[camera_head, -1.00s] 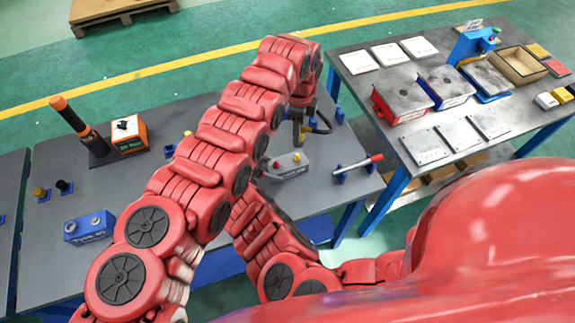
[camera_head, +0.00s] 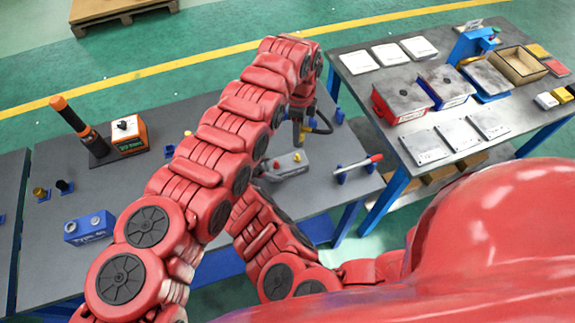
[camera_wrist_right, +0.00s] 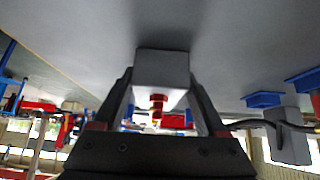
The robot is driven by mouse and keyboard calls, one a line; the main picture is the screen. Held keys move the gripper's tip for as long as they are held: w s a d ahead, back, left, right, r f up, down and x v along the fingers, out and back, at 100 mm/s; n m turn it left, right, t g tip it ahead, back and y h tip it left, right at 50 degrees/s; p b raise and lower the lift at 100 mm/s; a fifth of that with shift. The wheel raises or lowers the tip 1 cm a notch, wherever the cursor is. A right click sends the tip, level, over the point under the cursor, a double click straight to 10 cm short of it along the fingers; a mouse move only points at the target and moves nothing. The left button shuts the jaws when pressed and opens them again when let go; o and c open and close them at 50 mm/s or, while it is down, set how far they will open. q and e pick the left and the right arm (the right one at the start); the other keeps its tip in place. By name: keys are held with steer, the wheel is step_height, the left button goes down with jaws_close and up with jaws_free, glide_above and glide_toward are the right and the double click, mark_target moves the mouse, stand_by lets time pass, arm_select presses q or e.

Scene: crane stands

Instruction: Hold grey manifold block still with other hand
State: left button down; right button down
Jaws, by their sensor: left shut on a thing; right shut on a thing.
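The grey manifold block (camera_head: 284,166) lies on the grey table, with a small yellow knob on top. In the right wrist view the grey block (camera_wrist_right: 162,68) sits between the two dark fingers of my right gripper (camera_wrist_right: 160,95), which is shut on it. A red fitting shows on the block there. In the head view my left arm mostly hides my right gripper, at the block's left end. My left gripper (camera_head: 299,108) is higher, behind the block, shut on a greyish tool (camera_head: 297,130) with a black cable. Its fingertips are small and partly hidden.
A blue block (camera_head: 90,228), an orange-handled tool in a black stand (camera_head: 80,130) and an orange box (camera_head: 129,136) stand left. A red-tipped pen-like tool (camera_head: 360,163) rests on blue holders right of the block. A second table (camera_head: 375,95) holds trays and plates.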

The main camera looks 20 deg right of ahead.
arm_select(q)
steer(key=shift+r, duration=0.1)
steer(key=shift+w+r, duration=0.1)
steer(key=shift+r, duration=0.3)
step_height(320, 180, down, 5)
steer(key=shift+r, duration=0.1)
steer(key=shift+f, duration=0.45)
steer(key=shift+f, duration=0.2)
stand_by(1.2)
stand_by(0.5)
steer(key=shift+a, duration=0.1)
stand_by(0.7)
steer(key=shift+r, duration=2.05)
